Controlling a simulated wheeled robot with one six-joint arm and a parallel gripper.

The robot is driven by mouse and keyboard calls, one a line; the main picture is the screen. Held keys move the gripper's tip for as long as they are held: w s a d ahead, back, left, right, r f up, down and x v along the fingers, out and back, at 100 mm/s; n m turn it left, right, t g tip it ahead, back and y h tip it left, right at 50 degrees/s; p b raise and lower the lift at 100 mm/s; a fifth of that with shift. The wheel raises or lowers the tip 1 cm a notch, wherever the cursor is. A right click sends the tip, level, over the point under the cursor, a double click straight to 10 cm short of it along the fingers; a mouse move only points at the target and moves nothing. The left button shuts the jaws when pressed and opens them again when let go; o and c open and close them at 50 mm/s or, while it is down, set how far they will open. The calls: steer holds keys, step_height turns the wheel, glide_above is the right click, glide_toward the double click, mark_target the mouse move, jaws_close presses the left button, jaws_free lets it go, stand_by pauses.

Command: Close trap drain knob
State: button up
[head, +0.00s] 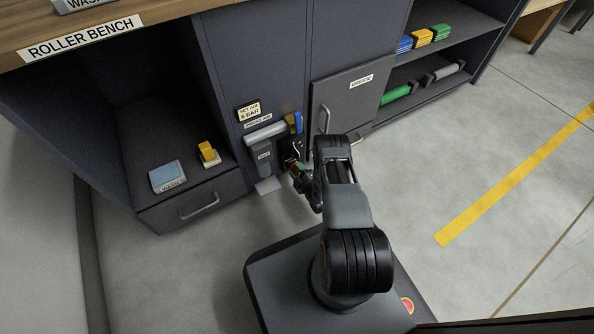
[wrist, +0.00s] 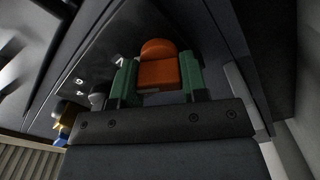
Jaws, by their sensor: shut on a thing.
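The trap drain knob appears to be the orange knob (wrist: 158,66) in the wrist view, with a rounded far end. My gripper (wrist: 160,82) has its green fingers on both sides of it, shut on it. In the head view my gripper (head: 296,166) reaches low to the front of the dark cabinet, beside the grey cylindrical unit (head: 264,158). Only a small bit of red-orange shows between the fingers there; the knob is mostly hidden. I cannot tell the knob's turn position.
A grey cabinet door (head: 345,100) with a handle is just right of the gripper. A blue handle (head: 298,121) is just above it. A drawer (head: 195,203) is at the left. A grey plate (head: 267,186) is below the unit. Open floor (head: 450,170) lies to the right.

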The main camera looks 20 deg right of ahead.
steer(key=n, duration=0.5)
steer(key=shift+f+n, duration=0.1)
steer(key=shift+n, duration=0.6)
steer(key=o, duration=0.9)
